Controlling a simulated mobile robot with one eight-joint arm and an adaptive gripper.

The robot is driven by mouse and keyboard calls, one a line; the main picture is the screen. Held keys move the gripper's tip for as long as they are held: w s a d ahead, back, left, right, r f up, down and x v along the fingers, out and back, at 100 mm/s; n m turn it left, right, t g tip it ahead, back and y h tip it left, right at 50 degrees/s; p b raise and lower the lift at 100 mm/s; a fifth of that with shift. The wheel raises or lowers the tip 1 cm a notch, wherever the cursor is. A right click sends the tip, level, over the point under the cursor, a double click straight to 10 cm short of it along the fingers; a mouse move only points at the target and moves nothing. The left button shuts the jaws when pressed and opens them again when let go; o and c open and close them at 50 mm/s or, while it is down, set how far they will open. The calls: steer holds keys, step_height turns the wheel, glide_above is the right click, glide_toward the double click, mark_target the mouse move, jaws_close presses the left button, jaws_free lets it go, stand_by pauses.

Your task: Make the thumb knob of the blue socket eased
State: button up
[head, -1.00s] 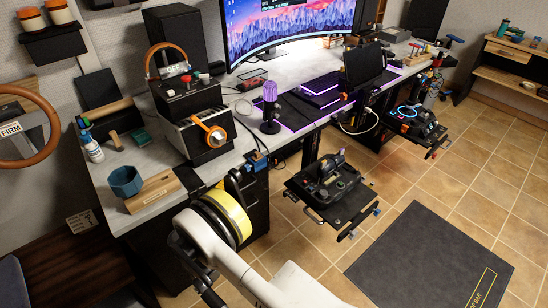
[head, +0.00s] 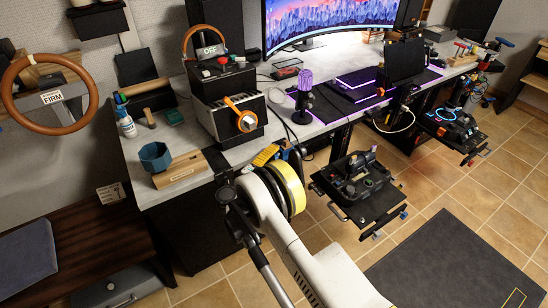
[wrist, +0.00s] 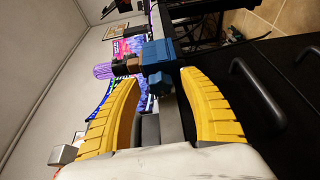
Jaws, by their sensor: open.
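A blue block-like socket (wrist: 158,54) shows just beyond my fingertips in the wrist view. A dark and brown knob-like part (wrist: 128,66) sticks out on its left; I cannot tell for certain that it is the thumb knob. In the head view the socket (head: 284,150) is a small blue patch at the desk's front edge, partly hidden by my arm. My gripper (wrist: 160,80) is open, its two yellow fingers spread on either side below the socket, with nothing visibly held. In the head view my gripper (head: 266,155) is at the desk edge, mostly hidden.
A black tray with controls (head: 362,185) juts out right of my arm. Dark drawers with handles (wrist: 258,88) lie right in the wrist view.

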jaws_close()
steer(key=n+g, duration=0.1)
steer(key=n, duration=0.2)
steer(key=shift+n+g, duration=0.3)
steer(key=shift+n, duration=0.1)
jaws_free()
steer(key=v, duration=1.2)
steer(key=shift+r, duration=0.15)
